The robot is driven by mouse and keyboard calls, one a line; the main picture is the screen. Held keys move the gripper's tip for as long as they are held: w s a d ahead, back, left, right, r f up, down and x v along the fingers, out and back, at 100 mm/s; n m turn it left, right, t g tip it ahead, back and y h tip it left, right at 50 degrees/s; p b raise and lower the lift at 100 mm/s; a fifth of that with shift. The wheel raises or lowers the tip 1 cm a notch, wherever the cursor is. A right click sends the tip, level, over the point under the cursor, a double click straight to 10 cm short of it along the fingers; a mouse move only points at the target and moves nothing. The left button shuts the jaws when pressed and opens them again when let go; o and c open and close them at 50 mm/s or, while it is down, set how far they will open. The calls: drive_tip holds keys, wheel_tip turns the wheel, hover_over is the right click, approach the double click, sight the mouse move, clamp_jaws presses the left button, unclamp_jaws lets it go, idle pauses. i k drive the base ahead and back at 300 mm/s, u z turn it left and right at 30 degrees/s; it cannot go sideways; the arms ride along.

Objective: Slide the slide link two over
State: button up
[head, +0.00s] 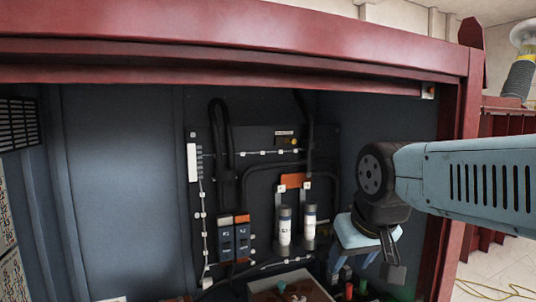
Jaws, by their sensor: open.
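My gripper (372,258) hangs at the lower right of the cabinet opening, pointing down. Its jaws are open and look empty. Its lower part covers some of the cabinet floor behind it. No part is clearly recognisable as slide link two in this view. A pale-rimmed box with a brown top (262,297) is cut off by the bottom edge, left of my gripper. A small teal part (281,286) sits on it. Small red and green posts (349,290) stand just below my gripper, apart from it as far as I can see.
Two white cylinders (284,230) stand on the back panel left of my gripper, with two dark blue switch units (242,243) further left. Black cables (220,140) loop above. The cabinet's red top beam (230,38) and right post (457,170) border the opening.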

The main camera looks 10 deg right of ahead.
sight(325, 232)
drive_tip(key=u, duration=0.45)
drive_tip(key=k, duration=1.35)
drive_tip(key=z, duration=0.6)
drive_tip(key=i, duration=1)
